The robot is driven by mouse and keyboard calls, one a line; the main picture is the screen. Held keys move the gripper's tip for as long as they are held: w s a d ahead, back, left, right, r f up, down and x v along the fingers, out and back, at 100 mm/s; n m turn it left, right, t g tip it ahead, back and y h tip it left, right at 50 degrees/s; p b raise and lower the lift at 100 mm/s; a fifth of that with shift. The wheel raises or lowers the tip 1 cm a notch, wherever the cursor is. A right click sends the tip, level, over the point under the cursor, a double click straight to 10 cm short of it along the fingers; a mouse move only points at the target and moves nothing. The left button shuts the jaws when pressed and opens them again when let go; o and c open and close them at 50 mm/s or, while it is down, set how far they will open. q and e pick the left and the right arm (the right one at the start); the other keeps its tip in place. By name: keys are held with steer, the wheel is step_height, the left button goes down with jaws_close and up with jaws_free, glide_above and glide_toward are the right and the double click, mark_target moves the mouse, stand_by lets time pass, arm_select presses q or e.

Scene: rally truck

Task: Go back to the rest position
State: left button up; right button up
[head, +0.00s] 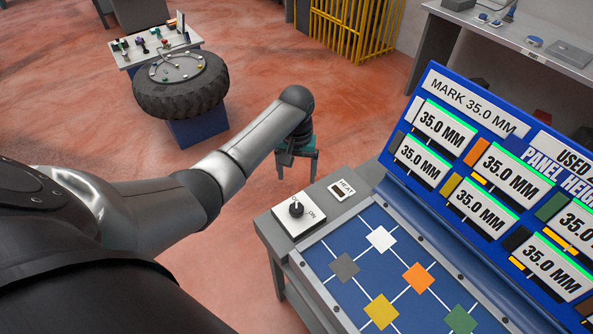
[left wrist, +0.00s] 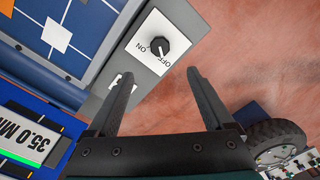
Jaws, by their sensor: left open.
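A black rotary knob (head: 296,208) on a white ON/OFF plate sits at the bench corner. The knob also shows in the left wrist view (left wrist: 158,46), just beyond the fingertips and apart from them. Its pointer looks turned toward OFF. My right gripper is not in view.
A HEAT switch (head: 342,190) lies beside the knob plate. The blue bench panel (head: 345,290) bears coloured squares. A blue display board (head: 400,180) reading 35.0 MM stands behind it. A tyre (head: 182,100) and a small table (head: 125,50) stand back left. Red floor is clear between.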

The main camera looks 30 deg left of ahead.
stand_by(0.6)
arm_select(q)
steer(key=s+d+f+m+t, duration=0.1)
steer(key=s+d+m, duration=0.2)
steer(key=s+d, duration=0.45)
steer(key=s+d+m+t, duration=0.1)
steer(key=s+d+m, duration=0.25)
steer(key=s, duration=0.65)
steer(key=s+r+t, duration=0.2)
steer(key=s+r, duration=0.2)
steer(key=s, duration=0.2)
step_height(320, 180, down, 32)
steer(key=s+g+b, duration=0.2)
steer(key=b, duration=1)
steer(key=s+f+b, duration=0.4)
steer(key=s+f, duration=0.1)
steer(key=f, duration=0.4)
steer(key=s+a+f+b, duration=0.1)
steer(key=s+f+b, duration=0.2)
steer(key=f, duration=0.6)
steer(key=s+a+f+g+b, duration=0.1)
steer(key=s+f+b, duration=0.3)
steer(key=s+f, duration=0.3)
steer(key=shift+s+a+f+b, duration=0.15)
steer(key=shift+s+f+b, duration=0.2)
steer(key=shift+f, duration=0.6)
steer(key=shift+m, duration=0.25)
